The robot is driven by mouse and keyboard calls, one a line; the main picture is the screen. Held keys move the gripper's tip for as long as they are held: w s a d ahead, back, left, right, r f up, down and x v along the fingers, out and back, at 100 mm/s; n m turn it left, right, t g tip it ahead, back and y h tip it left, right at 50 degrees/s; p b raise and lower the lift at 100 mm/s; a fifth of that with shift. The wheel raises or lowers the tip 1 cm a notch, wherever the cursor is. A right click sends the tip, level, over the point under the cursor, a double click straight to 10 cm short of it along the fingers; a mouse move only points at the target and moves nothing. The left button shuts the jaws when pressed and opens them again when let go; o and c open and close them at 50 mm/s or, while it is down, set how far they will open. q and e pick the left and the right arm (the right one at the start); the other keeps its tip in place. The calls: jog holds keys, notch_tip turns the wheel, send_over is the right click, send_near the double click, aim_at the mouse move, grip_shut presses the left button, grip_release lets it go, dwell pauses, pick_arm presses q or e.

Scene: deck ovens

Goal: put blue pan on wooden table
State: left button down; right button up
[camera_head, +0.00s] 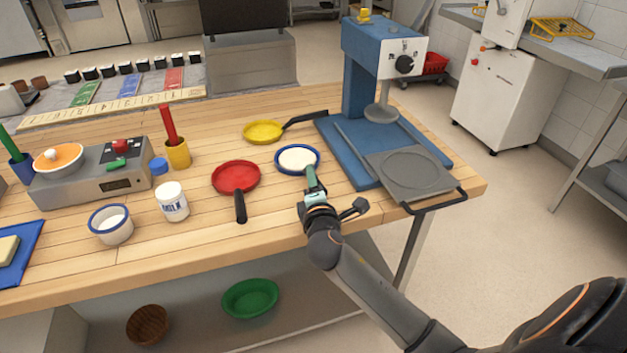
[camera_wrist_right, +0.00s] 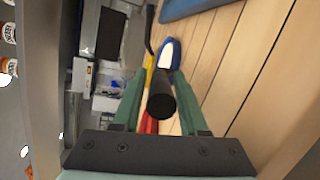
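The blue pan (camera_head: 297,158), with a blue rim and white inside, rests on the wooden table (camera_head: 330,225). It also shows in the right wrist view (camera_wrist_right: 168,54), beyond the fingers. My right gripper (camera_head: 313,186) is at the handle side of the pan, near the table's front edge. In the right wrist view, the dark handle end (camera_wrist_right: 161,100) appears between the green fingers, with a gap on each side. The gripper looks open and holds nothing. In the head view the gripper hides most of the handle. My left gripper is not in view.
A red pan (camera_head: 236,176) lies left of the blue pan, a yellow pan (camera_head: 263,131) behind it. A blue press (camera_head: 367,75) stands right. A green bowl (camera_head: 250,298) sits on the lower shelf.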

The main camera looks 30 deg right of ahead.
jog(key=shift+o, duration=0.7)
jog(key=shift+r, duration=0.2)
jog(key=v, duration=1.2)
